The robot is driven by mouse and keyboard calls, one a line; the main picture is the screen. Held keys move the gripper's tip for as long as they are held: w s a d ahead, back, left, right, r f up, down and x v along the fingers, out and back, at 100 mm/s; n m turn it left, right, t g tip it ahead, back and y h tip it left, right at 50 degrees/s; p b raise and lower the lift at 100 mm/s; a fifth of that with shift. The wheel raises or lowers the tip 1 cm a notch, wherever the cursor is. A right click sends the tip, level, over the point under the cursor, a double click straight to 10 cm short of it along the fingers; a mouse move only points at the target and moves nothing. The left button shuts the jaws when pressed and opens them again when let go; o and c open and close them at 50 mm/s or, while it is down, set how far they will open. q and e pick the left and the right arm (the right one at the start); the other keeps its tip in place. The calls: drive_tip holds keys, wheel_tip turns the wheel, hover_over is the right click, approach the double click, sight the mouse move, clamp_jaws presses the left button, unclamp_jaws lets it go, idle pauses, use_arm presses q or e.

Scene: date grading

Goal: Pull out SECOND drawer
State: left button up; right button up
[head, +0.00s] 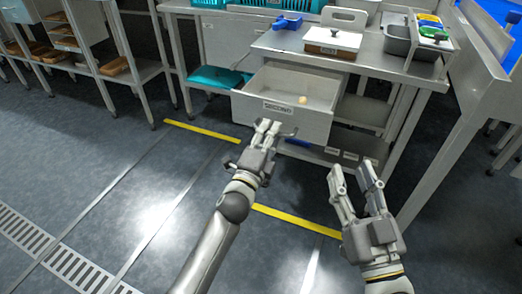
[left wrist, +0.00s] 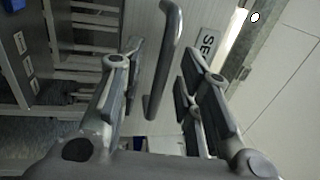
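The SECOND drawer (head: 318,123) stands pulled out from the grey workbench, with its label (head: 279,108) on the front. Part of the label also shows in the left wrist view (left wrist: 208,43). My left gripper (head: 267,127) is at the drawer front, just below the label. In the left wrist view its fingers (left wrist: 155,75) are spread, with the grey bar handle (left wrist: 170,35) between them and gaps on both sides. My right gripper (head: 354,172) is open and empty, in front of the bench and right of the drawer.
A small pale yellow object (head: 303,100) lies in the drawer. A teal tray (head: 214,78) sits left of it. The bench top (head: 375,62) carries a white board, a blue scoop and grey bins. Shelving stands at the left. The floor in front is clear.

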use_arm(q)
drive_tip(key=v, duration=1.1)
drive_tip(key=shift+w, duration=0.1)
